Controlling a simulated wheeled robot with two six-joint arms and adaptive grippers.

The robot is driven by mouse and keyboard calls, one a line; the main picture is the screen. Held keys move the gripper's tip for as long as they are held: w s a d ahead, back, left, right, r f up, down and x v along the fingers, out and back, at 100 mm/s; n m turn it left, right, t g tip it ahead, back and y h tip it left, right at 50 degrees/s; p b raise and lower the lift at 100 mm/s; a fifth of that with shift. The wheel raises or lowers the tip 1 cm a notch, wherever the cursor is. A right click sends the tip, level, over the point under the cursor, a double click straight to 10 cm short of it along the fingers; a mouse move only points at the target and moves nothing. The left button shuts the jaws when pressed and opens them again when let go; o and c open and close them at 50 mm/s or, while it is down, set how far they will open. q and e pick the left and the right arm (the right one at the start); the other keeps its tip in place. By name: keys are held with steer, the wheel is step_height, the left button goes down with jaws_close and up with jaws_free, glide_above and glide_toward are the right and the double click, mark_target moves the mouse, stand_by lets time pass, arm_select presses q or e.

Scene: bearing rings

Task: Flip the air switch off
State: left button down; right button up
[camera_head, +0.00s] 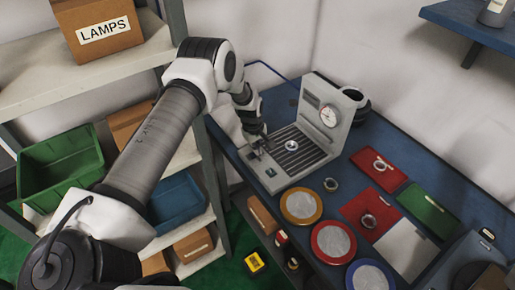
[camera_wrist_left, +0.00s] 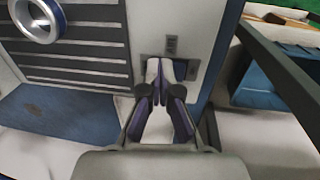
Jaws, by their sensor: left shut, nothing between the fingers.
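A grey bench machine (camera_head: 309,98) with a round gauge stands on the blue bench. A small plate (camera_wrist_left: 150,73) is set in its base beside the slatted grille (camera_wrist_left: 75,50). My left gripper (camera_head: 256,152) is shut and empty, low over this end of the base. In the wrist view its fingertips (camera_wrist_left: 166,72) overlap the plate and hide part of it, so I cannot make out the air switch lever or its position. I cannot tell whether the fingers touch it. A small dark rectangle (camera_wrist_left: 172,46) sits close by. My right gripper is not in view.
A metal ring (camera_head: 291,146) lies on the grille. Round coloured dishes (camera_head: 301,207), red and green panels (camera_head: 427,210) and loose rings cover the bench's front. A shelf with bins (camera_head: 62,160) and boxes stands left, close to my left arm.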

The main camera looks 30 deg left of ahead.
mark_target(252, 155)
arm_select(q)
steer(key=shift+s+a+p, duration=0.2)
steer(key=shift+s+p, duration=0.1)
steer(key=shift+s, duration=0.2)
steer(key=shift+s+a, duration=0.2)
step_height(252, 155, up, 5)
steer(key=p, duration=0.4)
steer(key=shift+s+a+p, duration=0.1)
steer(key=shift+s+p, duration=0.05)
steer(key=shift+p, duration=0.15)
steer(key=shift+r+b, duration=0.3)
steer(key=shift+b, duration=0.6)
step_height(252, 155, up, 8)
steer(key=s+b, duration=0.1)
steer(key=shift+s+a+b, duration=0.15)
steer(key=shift+a+b, duration=0.05)
steer(key=shift+b, duration=0.1)
steer(key=shift+r, duration=0.1)
